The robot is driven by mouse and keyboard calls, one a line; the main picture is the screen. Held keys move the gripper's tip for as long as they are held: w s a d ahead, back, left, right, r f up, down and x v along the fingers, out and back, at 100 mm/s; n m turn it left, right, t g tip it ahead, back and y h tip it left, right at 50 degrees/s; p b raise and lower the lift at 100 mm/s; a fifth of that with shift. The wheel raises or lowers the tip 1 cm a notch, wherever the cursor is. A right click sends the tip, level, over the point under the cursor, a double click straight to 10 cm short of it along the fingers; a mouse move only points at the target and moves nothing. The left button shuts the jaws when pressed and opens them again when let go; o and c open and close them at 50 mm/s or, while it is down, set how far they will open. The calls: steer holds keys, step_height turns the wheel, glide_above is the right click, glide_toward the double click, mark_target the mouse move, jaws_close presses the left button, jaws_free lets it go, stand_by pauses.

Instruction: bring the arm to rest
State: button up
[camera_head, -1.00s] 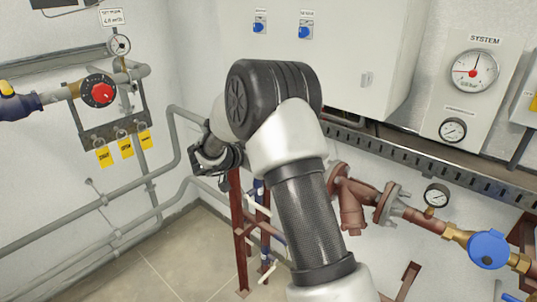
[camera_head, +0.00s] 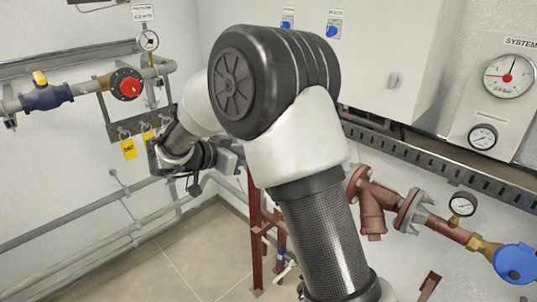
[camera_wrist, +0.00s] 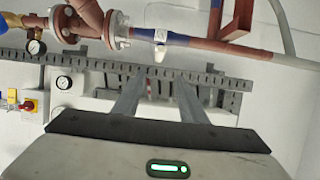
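My arm rises from the bottom of the head view, bends at a large black joint, and folds back to the left. My gripper (camera_wrist: 158,84) shows in the wrist view as two grey fingers standing apart with nothing between them. In the head view the wrist end is left of the black joint, in front of the wall pipes; the fingertips cannot be made out there. The wrist view appears upside down, with a slotted cable tray (camera_wrist: 225,82) behind the fingertips. I see no contact with it.
A red knob (camera_head: 127,84) with yellow tags below is on the left wall. A white cabinet (camera_head: 400,50) hangs behind the arm. Floor (camera_head: 180,265) shows clear at lower left.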

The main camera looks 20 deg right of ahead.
steer(key=shift+v, duration=0.85)
steer(key=w+a+r+n+t+y, duration=0.2)
steer(key=r+n+t+y, duration=0.15)
steer(key=r, duration=0.45)
steer(key=w+a+r+n+t+y, duration=0.25)
steer(key=r+t+y, duration=0.2)
steer(key=r, duration=0.25)
steer(key=s+a+r+n+y, duration=0.2)
steer(key=s+a+n+y, duration=0.25)
steer(key=s, duration=0.25)
steer(key=s+d+f+g, duration=0.3)
steer(key=s+f, duration=0.1)
steer(key=s, duration=0.5)
steer(key=s+d+f+n+g, duration=0.1)
steer(key=s+d+f+g, duration=0.2)
steer(key=s, duration=0.6)
steer(key=s+d+f+g, duration=0.3)
steer(key=s+d+f, duration=0.1)
steer(key=s, duration=0.6)
steer(key=shift+d+f+n+h, duration=0.35)
steer(key=shift+d+f, duration=0.05)
steer(key=shift+f, duration=0.5)
steer(key=shift+c, duration=0.9)
